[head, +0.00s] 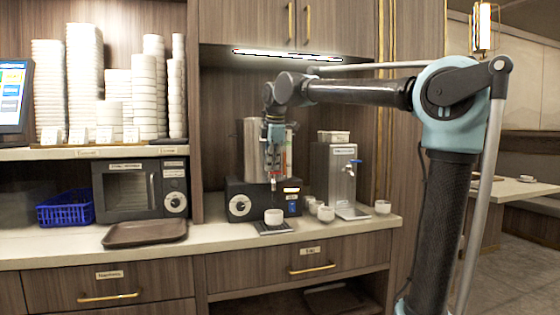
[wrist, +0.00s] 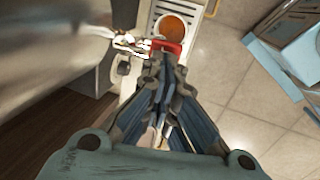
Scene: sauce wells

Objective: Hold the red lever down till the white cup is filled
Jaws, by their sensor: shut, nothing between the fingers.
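The white cup (head: 273,216) stands upright on the drip tray (head: 283,229) below the dispenser (head: 250,150). In the wrist view, orange-brown sauce (wrist: 172,27) fills most of the cup's round opening; its exact level is hard to tell. The red lever (wrist: 167,46) shows just beyond my fingertips in the wrist view, partly hidden by them. My gripper (wrist: 160,66) is shut and empty, its tips at the lever; I cannot tell whether they touch it. In the head view my gripper (head: 274,145) points down in front of the dispenser.
Several other white cups (head: 326,213) stand right of the drip tray. A steel dispenser with a blue tap (head: 343,170) is behind them. A brown tray (head: 145,233), a microwave (head: 130,190) and a blue basket (head: 64,208) are on the left. Counter between brown tray and dispenser is clear.

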